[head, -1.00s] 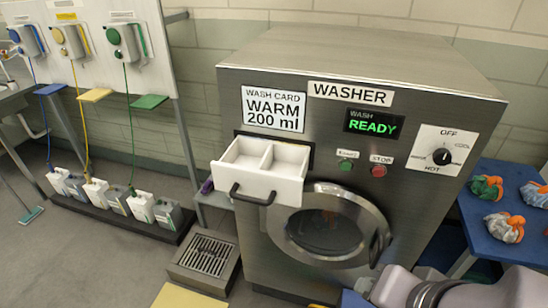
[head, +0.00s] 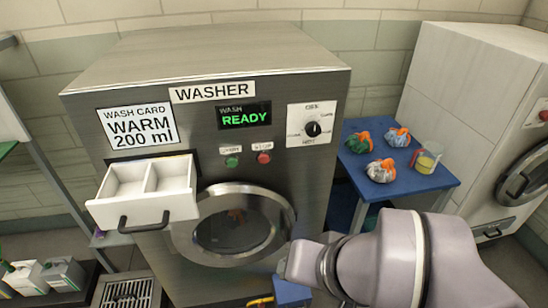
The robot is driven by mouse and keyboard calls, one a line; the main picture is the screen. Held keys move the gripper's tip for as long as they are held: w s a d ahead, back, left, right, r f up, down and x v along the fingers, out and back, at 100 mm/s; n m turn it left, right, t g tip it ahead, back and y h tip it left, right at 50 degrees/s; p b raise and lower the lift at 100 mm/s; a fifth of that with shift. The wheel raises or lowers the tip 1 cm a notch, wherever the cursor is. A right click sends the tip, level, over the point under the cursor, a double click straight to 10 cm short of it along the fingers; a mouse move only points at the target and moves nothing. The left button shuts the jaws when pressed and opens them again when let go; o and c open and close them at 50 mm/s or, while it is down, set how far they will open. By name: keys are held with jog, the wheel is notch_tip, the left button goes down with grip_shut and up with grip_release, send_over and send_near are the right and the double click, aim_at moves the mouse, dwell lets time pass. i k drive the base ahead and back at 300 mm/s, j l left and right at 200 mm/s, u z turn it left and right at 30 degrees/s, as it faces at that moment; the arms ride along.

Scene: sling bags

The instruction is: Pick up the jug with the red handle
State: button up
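A clear jug (head: 427,160) with yellowish liquid stands upright on the blue table (head: 421,187), near its right edge. A small reddish part, which looks like its handle, shows on its left side. My arm reaches in from the bottom right, in front of the table. My gripper is not in view, so I cannot tell whether it is open or shut. Nothing touches the jug.
A white machine (head: 460,90) stands at the right.

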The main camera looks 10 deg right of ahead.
aim_at(430, 152)
jog(key=z, duration=1.4)
jog(key=u, duration=1.8)
jog(key=z, duration=1.85)
jog(key=i+z, duration=0.3)
jog(key=i, duration=1.3)
